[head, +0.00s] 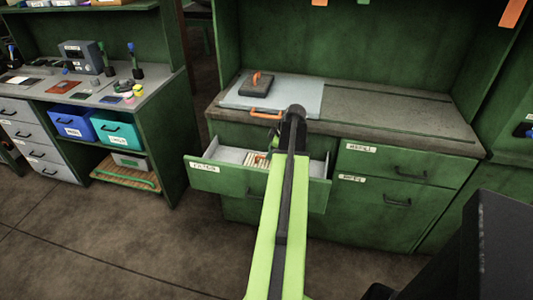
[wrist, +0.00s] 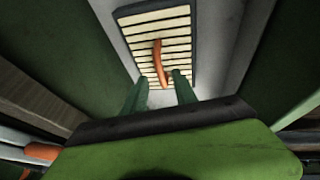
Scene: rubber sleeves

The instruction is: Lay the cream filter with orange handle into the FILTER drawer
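The cream filter (wrist: 185,22), slatted with a dark frame and an orange handle (wrist: 158,60), lies in the open drawer (head: 231,155), whose front label seems to read FILTERS. In the head view the filter (head: 256,160) shows only partly, as my arm covers some of it. My gripper (wrist: 163,82) is over the drawer. Its two green fingers are apart, with the near end of the handle between or just beyond their tips and gaps beside it. Whether a finger touches the handle I cannot tell.
On the counter (head: 400,117) above the drawer lies a pale blue board (head: 305,95) with an orange grip at its front edge. A dark block (head: 256,88) with an orange handle sits on it. Closed drawers (head: 395,165) are at right. A second bench with bins (head: 72,122) stands left.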

